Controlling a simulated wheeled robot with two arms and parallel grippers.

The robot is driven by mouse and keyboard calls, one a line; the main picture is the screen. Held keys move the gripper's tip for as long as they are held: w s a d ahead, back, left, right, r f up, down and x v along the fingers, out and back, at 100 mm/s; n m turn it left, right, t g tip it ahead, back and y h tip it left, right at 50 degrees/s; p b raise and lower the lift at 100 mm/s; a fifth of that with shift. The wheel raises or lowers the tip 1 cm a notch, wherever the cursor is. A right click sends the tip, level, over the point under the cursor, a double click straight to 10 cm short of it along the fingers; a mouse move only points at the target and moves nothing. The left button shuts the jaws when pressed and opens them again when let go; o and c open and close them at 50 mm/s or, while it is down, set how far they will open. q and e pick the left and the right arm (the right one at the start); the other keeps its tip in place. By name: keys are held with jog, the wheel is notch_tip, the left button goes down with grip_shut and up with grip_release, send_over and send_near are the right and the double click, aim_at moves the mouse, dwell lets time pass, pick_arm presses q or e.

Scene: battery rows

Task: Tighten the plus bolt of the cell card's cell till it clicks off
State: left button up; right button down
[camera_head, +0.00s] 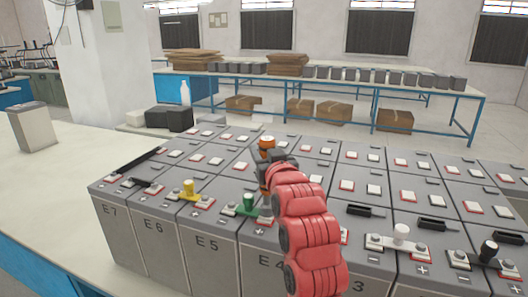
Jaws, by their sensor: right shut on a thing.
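My right arm, red, reaches up from the bottom centre. Its gripper (268,168) is shut on an upright tool with an orange top (267,143) and a dark body, over the rows of grey cells. The tool's lower end is around the cell marked E4 (262,258); my arm and gripper partly hide it, so I cannot tell whether it touches a bolt. Front cells E7 (110,222), E6 (153,235) and E5 (208,255) show to the left. No cell card can be made out. My left gripper is not in view.
A grey box (32,128) stands on the pale bench at left. A blue-framed table (440,90) with more cells stands behind.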

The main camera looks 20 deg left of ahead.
jog(key=shift+f+b, duration=0.25)
jog(key=shift+b, duration=1)
dwell(1.7)
jog(key=shift+f+b, duration=0.15)
jog(key=shift+b, duration=0.2)
dwell(0.4)
jog(key=shift+f, duration=0.15)
dwell(1.1)
jog(key=shift+r, duration=2.8)
